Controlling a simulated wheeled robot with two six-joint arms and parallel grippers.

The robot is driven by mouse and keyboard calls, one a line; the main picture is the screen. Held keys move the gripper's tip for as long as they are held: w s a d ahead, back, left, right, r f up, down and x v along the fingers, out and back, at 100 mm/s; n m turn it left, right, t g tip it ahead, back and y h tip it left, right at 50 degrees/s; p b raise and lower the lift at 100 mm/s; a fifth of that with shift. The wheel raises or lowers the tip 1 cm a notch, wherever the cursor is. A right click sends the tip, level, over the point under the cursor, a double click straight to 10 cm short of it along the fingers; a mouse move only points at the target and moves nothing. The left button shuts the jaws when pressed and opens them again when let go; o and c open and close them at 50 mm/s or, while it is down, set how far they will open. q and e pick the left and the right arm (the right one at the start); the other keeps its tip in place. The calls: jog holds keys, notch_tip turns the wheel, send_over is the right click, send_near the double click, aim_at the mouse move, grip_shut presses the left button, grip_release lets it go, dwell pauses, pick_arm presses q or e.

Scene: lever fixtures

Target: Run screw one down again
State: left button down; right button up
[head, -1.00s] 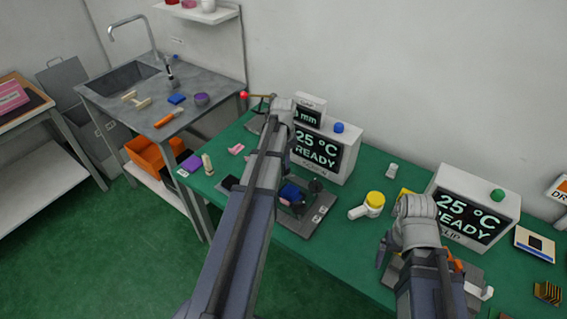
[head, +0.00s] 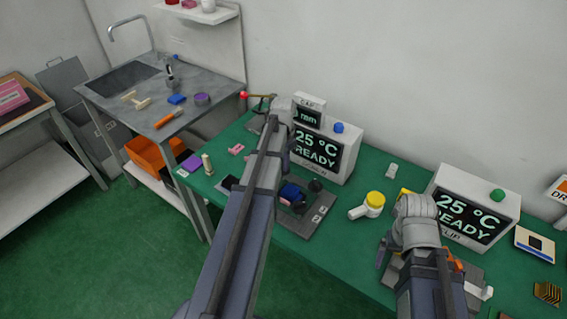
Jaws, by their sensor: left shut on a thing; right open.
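A grey plate (head: 317,220) on the green bench carries dark round knobs, one of them a dark knob (head: 315,186) at its back. A blue block (head: 291,192) sits on the plate's left part. My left arm reaches across the plate's left side. My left gripper (head: 280,186) is low at that side, mostly behind my own arm. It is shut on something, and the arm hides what. I cannot make out screw one itself. A gap display (head: 310,117) reads mm, its number unclear. My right gripper (head: 384,252) is open, beside the right-hand fixture, partly hidden by its arm.
Two READY screens, a left screen (head: 320,150) and a right screen (head: 470,216), stand at the bench's back. A red-ball lever (head: 243,95) sticks out behind my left arm.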

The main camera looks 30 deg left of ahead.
pick_arm(q)
jog(key=m, duration=0.6)
jog(key=shift+m, duration=0.5)
dwell(0.3)
jog(key=c, duration=0.9)
grip_release()
jog(key=shift+r, duration=0.15)
pick_arm(e)
jog(key=shift+r, duration=0.1)
pick_arm(q)
notch_tip(320, 180, up, 8)
jog(key=p, duration=0.8)
jog(key=shift+f, duration=0.2)
pick_arm(e)
notch_tip(320, 180, up, 8)
jog(key=shift+f, duration=0.2)
